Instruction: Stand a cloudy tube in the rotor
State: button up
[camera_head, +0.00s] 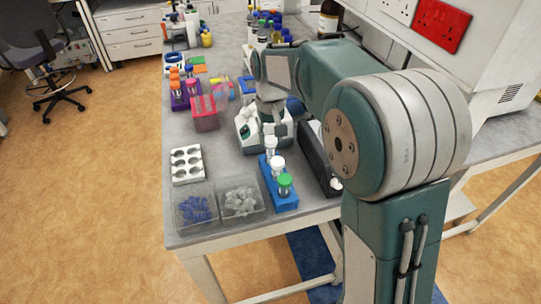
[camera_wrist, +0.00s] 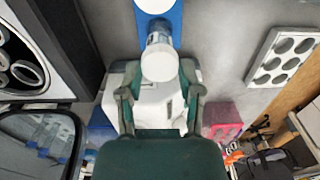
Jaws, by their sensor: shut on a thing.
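My gripper (camera_wrist: 158,88) is shut on a white-capped tube (camera_wrist: 158,64), whose cap faces the wrist camera. The tube's clear body shows just above the cap, in front of the blue rack (camera_wrist: 174,28); I cannot tell whether it is clear of the rack or how cloudy it is. In the head view the blue rack (camera_head: 267,178) also holds a white-capped tube (camera_head: 278,163) and a green-capped tube (camera_head: 285,183). The rotor (camera_wrist: 24,74), with round pale-rimmed openings, shows partly at the left of the wrist view. In the head view my arm hides most of it.
A dark box (camera_head: 314,160) stands right of the rack. Two clear bins hold blue (camera_head: 195,210) and whitish (camera_head: 240,201) pieces. A white block with round holes (camera_head: 187,164) stands left; a pink rack (camera_head: 205,113) is behind. The bench's left edge is nearby.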

jog(key=shift+r, duration=2.55)
